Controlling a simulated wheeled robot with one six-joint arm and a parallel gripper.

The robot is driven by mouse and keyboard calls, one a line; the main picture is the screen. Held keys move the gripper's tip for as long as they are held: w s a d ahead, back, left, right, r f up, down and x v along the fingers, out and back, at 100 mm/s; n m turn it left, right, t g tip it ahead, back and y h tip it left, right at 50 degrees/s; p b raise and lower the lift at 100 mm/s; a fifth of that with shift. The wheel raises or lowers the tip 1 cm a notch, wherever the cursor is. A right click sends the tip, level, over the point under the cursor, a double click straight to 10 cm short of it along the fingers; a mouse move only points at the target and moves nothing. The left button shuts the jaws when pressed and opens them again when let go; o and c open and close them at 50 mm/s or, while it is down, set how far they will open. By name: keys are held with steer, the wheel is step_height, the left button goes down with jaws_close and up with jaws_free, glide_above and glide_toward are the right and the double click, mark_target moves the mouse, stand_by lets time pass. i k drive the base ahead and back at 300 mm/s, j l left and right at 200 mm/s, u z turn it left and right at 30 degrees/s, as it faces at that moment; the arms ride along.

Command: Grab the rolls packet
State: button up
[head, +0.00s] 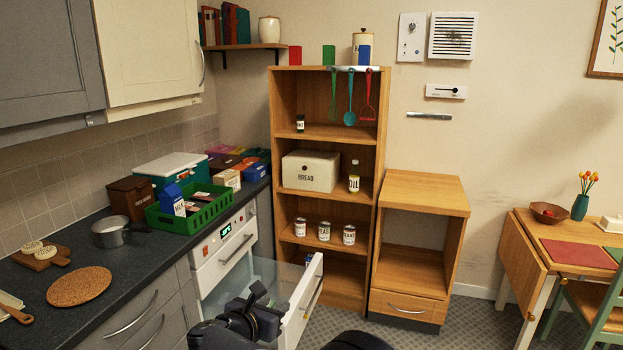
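I cannot pick out a packet marked as rolls. A green crate (209,222) on the dark counter holds a blue-and-white milk carton (172,199) and low items whose labels I cannot read. Behind it, a pale carton (229,180) and other packages stand close together. A cream bin marked BREAD (311,171) sits shut on a middle shelf; its inside is hidden.
A saucepan (112,232), a cork mat (80,286) and a board (42,260) with two round pieces lie on the counter. The wooden shelf unit (382,150) holds jars and cans.

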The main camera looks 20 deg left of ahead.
mark_target(228, 178)
steer(key=z, duration=3.65)
steer(key=k+j+z, duration=0.25)
steer(key=k+z, duration=0.15)
steer(key=k, duration=0.45)
steer(key=k+z, duration=0.4)
steer(key=k, duration=0.45)
steer(key=k+u, duration=0.2)
steer(key=k, duration=0.3)
steer(key=k+j+u, duration=0.2)
steer(key=k, duration=0.3)
steer(key=k+j+u, duration=0.2)
steer(key=k, duration=0.25)
steer(key=l+u, duration=0.1)
steer(key=u, duration=3.75)
